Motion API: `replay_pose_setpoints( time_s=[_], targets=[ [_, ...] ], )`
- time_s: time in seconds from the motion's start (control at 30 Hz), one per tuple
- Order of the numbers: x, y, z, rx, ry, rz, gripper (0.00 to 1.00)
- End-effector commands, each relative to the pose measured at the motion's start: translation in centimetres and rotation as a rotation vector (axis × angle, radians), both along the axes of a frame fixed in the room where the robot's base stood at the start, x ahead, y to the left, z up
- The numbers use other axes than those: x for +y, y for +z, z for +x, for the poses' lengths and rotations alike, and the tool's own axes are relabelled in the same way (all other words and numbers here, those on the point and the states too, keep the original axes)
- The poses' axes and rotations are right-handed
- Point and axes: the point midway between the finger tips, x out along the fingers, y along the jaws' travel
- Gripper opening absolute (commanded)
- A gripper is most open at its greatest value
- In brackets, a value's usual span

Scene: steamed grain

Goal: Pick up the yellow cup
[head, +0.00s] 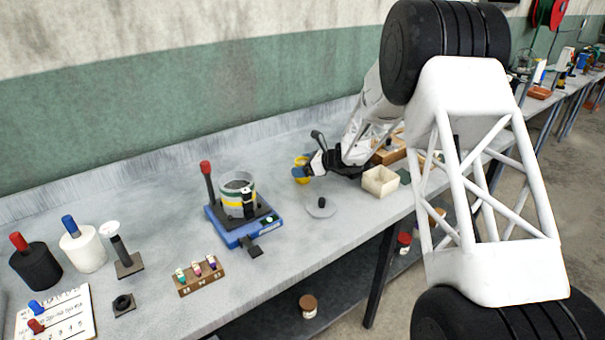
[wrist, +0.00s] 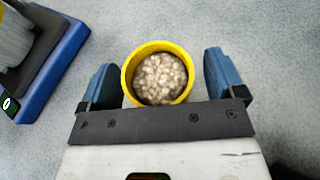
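The yellow cup (wrist: 129,71) stands on the grey bench and is filled with pale, lumpy grain (wrist: 160,78). In the head view the cup (head: 301,161) is small and partly hidden behind my gripper. My gripper (wrist: 162,84) is open in the wrist view, with one blue finger on each side of the cup. A gap shows between the cup and each finger, wider on the right. In the head view my gripper (head: 306,172) is low over the bench beside the cup.
A blue-based device (head: 232,234) with a banded pot (head: 238,195) stands left of the cup. A clear lid with a dark knob (head: 321,207) lies in front. A cream box (head: 380,182) sits to the right. A small vial rack (head: 200,276) is nearer the front edge.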

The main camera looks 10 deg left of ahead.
Motion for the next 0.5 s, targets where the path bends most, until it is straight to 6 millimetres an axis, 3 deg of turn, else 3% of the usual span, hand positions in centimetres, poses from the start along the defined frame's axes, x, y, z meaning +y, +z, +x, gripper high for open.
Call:
replay_pose_setpoints(
  time_s=[0.07, 0.5],
  targets=[
    [0.0, 0.0, 0.0, 0.0, 0.0, 0.0, 0.78],
    [0.0, -0.01, 0.0, 0.0, 0.0, 0.0, 0.1]
  ],
)
